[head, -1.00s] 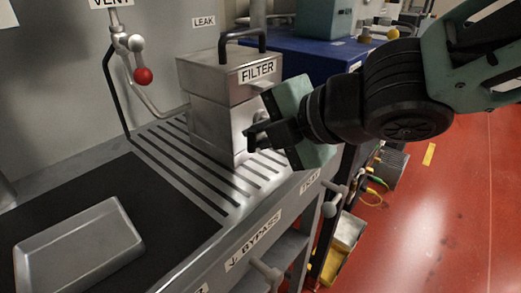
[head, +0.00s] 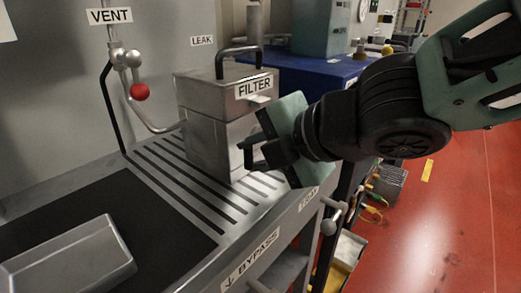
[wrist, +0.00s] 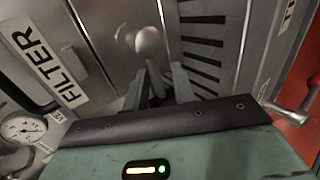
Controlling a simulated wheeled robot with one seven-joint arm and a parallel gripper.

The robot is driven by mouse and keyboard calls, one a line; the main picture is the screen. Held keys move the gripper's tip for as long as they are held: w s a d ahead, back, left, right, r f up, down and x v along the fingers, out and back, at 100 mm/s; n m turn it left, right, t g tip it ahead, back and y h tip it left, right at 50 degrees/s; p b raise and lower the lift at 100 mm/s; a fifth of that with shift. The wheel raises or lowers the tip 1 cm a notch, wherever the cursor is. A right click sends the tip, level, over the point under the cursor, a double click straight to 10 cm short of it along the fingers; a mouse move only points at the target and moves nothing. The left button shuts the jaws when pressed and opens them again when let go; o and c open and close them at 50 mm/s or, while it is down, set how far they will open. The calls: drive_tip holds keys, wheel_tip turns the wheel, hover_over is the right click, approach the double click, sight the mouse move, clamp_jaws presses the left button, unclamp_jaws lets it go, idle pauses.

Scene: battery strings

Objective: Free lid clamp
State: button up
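The metal filter box (head: 208,135) stands on the slotted drain plate, with its lid (head: 205,90) on top and a dark handle on the lid. The lid clamp's round-ended lever (wrist: 148,42) shows in the wrist view beside the box wall, its stem running down between my fingers. In the head view only a small pale bit of metal shows by the FILTER label, and most of the lever is hidden. My gripper (head: 258,140) is at the box's right side. Its fingers (wrist: 158,88) are apart, one on each side of the stem; contact is unclear.
The vent pipe with a red knob (head: 139,92) stands left of the box. A shallow metal tray (head: 68,262) lies on the dark mat at front left. A bypass handle (head: 329,226) projects from the bench's front edge. Red floor lies to the right.

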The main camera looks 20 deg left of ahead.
drive_tip(key=shift+s+d+r, duration=0.1)
drive_tip(key=shift+d+r, duration=0.05)
drive_tip(key=shift+r, duration=0.15)
drive_tip(key=p+v, duration=0.9)
drive_tip(key=v, duration=0.7)
drive_tip(key=shift+s+d+p, duration=0.15)
drive_tip(key=shift+d+p, duration=0.15)
drive_tip(key=shift+d, duration=0.05)
drive_tip(key=shift+r, duration=0.1)
